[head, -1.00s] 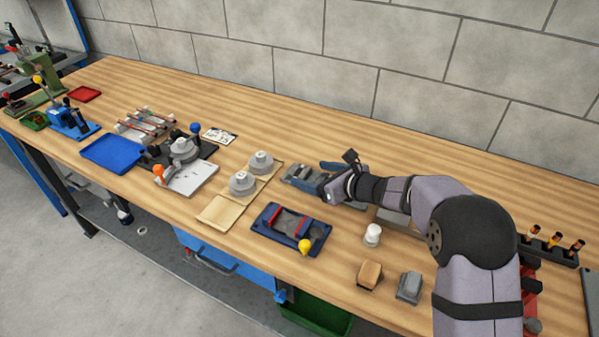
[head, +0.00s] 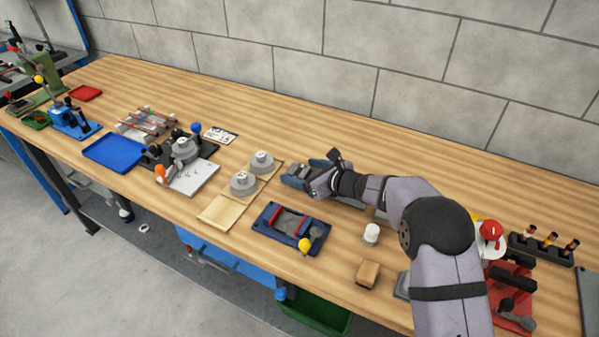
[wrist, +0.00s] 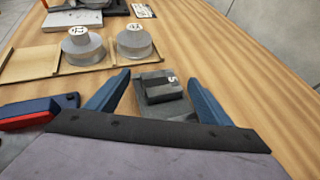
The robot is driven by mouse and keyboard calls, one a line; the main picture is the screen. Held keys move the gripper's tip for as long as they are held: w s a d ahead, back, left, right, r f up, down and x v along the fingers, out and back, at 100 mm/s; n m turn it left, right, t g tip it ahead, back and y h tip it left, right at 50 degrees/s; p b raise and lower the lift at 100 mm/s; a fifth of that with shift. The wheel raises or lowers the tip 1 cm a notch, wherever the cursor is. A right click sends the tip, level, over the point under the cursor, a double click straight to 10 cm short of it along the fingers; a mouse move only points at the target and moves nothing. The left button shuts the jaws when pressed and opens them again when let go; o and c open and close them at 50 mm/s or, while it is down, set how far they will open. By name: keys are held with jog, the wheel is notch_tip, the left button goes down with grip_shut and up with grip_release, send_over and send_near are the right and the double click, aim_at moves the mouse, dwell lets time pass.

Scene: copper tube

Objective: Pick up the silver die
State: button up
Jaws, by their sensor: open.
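My gripper (head: 308,175) is low over the back middle of the bench. In the wrist view its two blue fingers (wrist: 157,79) are open, one on each side of a dark grey block with a white mark, perhaps the silver die (wrist: 163,90). The block sits on a flat grey base (wrist: 152,76) and shows gaps to both fingers. In the head view the gripper partly hides this block. Two round, stepped silver pieces with white labels, one in front (head: 242,183) and one behind (head: 262,161), stand left of the gripper. I cannot tell for certain which piece the task means.
The round pieces stand on a wooden board (head: 215,213). A dark blue fixture (head: 268,222) with red bars lies in front of my gripper. A white cylinder (head: 371,233) and a tan block (head: 367,272) are to the right. The bench behind is clear.

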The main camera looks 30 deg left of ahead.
aim_at(303, 173)
jog(key=c, duration=1.3)
jog(key=shift+r, duration=0.1)
jog(key=shift+c, duration=0.8)
jog(key=shift+r, duration=0.1)
notch_tip(303, 173, up, 11)
jog(key=p, duration=0.1)
jog(key=shift+r, duration=0.15)
